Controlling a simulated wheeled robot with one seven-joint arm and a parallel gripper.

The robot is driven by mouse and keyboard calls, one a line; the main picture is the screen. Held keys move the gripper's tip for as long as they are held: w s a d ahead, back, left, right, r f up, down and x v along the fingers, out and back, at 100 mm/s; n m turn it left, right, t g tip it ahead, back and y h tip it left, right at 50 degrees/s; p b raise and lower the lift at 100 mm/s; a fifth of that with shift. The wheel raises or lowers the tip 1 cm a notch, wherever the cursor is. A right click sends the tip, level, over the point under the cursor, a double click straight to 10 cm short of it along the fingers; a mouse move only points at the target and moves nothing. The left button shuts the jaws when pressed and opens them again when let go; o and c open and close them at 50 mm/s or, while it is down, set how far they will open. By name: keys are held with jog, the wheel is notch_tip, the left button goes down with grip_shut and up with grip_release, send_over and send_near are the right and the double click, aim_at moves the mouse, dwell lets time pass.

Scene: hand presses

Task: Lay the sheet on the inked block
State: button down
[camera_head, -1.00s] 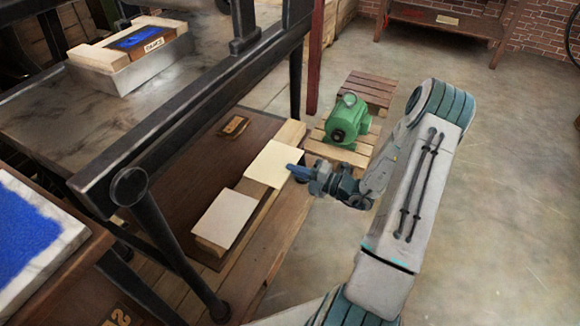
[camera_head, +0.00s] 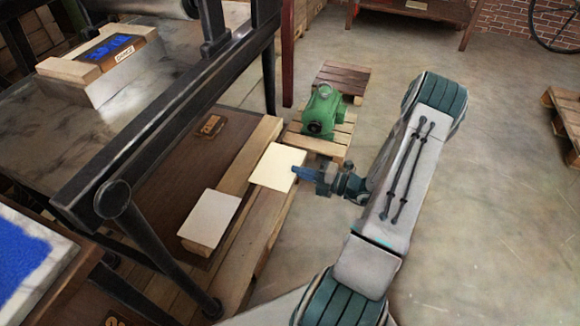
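The inked block (camera_head: 118,46), with blue ink on its top and a small white label, sits between pale wooden strips on the press bed at upper left. A cream sheet (camera_head: 274,166) is at the blue fingertips of my gripper (camera_head: 299,172), which pinch its right edge. The sheet appears over the wooden beam beside the press; its height above it is hard to judge. A second pale sheet (camera_head: 210,217) lies nearer, on the boards. The far part of the block is near the roller.
The black press rail (camera_head: 165,125) and its leg with a round knob (camera_head: 112,199) stand between my gripper and the block. A blue-inked slab (camera_head: 20,260) is at left. A green motor (camera_head: 322,110) sits on a pallet behind my gripper.

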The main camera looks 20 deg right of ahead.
jog(key=p+v, duration=0.1)
jog(key=v, duration=0.7)
jog(key=shift+s+d, duration=0.25)
jog(key=shift+a+r, duration=0.1)
notch_tip(320, 180, up, 6)
jog(key=n+g+y, duration=0.1)
jog(key=g, duration=0.1)
send_over(286, 170)
jog(key=shift+f, duration=0.2)
jog(key=w+a+r+n+y, duration=0.1)
jog(key=w+a+r, duration=0.15)
jog(key=a, duration=0.25)
jog(key=w+a+r, duration=0.2)
jog(key=a+r, duration=0.1)
jog(key=a, duration=0.2)
notch_tip(286, 170, up, 10)
jog(key=m+t+h+p, duration=0.4)
jog(key=m+h+p, duration=0.1)
jog(key=p, duration=1.2)
jog(key=shift+t+h, duration=0.4)
jog(key=shift+a+f, duration=0.1)
jog(key=shift+f, duration=0.05)
